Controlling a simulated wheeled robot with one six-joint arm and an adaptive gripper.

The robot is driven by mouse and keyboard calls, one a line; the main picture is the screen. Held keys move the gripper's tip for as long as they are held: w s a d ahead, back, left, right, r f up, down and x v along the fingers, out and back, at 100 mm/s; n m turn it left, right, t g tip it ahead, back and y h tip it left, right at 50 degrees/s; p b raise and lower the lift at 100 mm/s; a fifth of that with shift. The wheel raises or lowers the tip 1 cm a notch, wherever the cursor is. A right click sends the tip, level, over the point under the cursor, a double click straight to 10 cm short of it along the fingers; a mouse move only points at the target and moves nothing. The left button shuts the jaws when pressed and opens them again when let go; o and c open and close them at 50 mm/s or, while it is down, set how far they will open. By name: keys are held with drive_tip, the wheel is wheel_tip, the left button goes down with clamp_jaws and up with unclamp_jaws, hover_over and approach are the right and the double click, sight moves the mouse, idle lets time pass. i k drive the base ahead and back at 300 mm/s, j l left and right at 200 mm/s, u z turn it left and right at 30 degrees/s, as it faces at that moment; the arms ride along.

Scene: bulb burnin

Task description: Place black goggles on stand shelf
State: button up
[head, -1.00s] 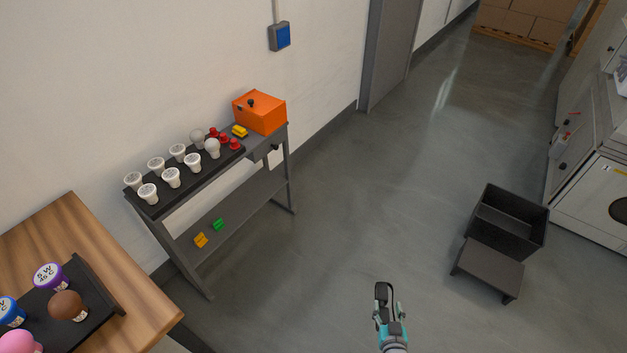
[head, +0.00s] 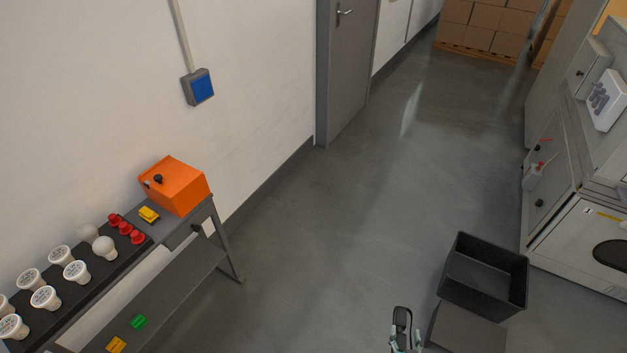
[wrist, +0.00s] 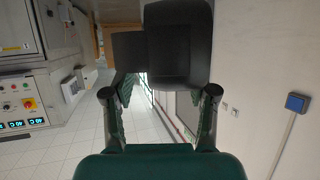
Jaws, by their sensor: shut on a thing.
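My gripper (head: 404,341) is at the bottom of the head view, shut on the black goggles (head: 402,318), which stick up above its fingers against the floor. In the wrist view the goggles (wrist: 180,45) are a dark shape beyond the two fingers (wrist: 165,88); their full outline is hard to make out. The grey stand (head: 228,250) is against the wall at the lower left. Its lower shelf (head: 180,275) carries a green block (head: 139,322) and a yellow-orange block (head: 116,345), with bare room to their right. My gripper is well to the right of the stand.
The stand's top holds several white bulbs (head: 46,298), red pieces (head: 126,229), a yellow piece (head: 149,214) and an orange box (head: 175,186). Floor between stand and bin is clear.

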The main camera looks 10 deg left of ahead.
sight(187, 268)
drive_tip(key=i+u, duration=0.4)
drive_tip(key=i+l+u, duration=0.15)
drive_tip(key=u, duration=0.3)
drive_tip(key=i+l+u, duration=0.25)
drive_tip(key=u, duration=0.15)
drive_tip(key=i, duration=0.1)
